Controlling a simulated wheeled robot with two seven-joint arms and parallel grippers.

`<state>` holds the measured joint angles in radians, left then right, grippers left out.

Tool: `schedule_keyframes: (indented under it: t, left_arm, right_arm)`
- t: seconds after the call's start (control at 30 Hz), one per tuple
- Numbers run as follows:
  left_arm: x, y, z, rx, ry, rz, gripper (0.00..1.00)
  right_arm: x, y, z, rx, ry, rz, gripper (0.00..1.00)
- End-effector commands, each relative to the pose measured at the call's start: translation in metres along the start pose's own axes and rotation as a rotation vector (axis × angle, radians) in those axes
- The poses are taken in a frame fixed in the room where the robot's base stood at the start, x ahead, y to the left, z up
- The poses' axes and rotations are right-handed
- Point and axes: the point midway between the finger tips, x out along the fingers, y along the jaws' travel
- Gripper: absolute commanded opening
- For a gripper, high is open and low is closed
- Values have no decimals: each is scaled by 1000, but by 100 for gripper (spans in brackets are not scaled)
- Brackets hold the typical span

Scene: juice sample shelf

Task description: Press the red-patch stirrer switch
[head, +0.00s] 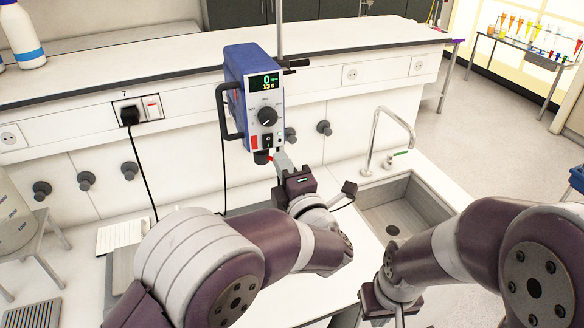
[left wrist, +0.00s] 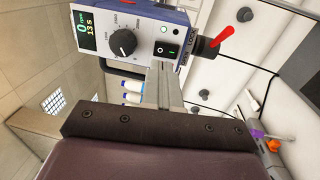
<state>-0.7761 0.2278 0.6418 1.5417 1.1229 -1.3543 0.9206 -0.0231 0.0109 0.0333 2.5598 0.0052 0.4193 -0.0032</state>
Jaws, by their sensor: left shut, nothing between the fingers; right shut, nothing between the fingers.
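The stirrer (head: 252,90) is a blue and grey box on a stand rod. Its display reads 0 rpm and 13 s, with a black knob below. A black rocker switch (head: 268,140) marked O and I sits under the knob, with a red patch (head: 254,143) to its left. The switch also shows in the left wrist view (left wrist: 165,50); the patch is hidden there. My left gripper (head: 279,159) is shut and empty, its tips just below the switch in the head view; I cannot tell whether they touch. My right gripper (head: 398,311), partly cut off at the bottom edge, is shut.
A chuck with a red lever (left wrist: 222,36) is under the stirrer. A sink (head: 405,205) with a tap (head: 378,135) lies to the right. A socket with a black plug (head: 129,114) is on the wall rail, and a white pad (head: 120,234) lies at left.

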Motion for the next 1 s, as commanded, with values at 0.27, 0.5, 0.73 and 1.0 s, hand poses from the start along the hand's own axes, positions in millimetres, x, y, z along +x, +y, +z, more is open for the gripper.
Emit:
schedule_keyframes:
  t: [0.27,0.5,0.73,1.0]
  left_arm:
    - [46,4,0,3,1,-1,0]
    - [56,0,0,0,0,0,0]
    - [56,-1,0,0,0,0,0]
    - [60,1,0,0,0,-1,0]
  right_arm:
    - [-37,0,-4,0,0,0,0]
    - [-40,0,-5,0,0,0,0]
    - [-39,0,-4,0,0,0,0]
    - [-29,0,-3,0,0,0,0]
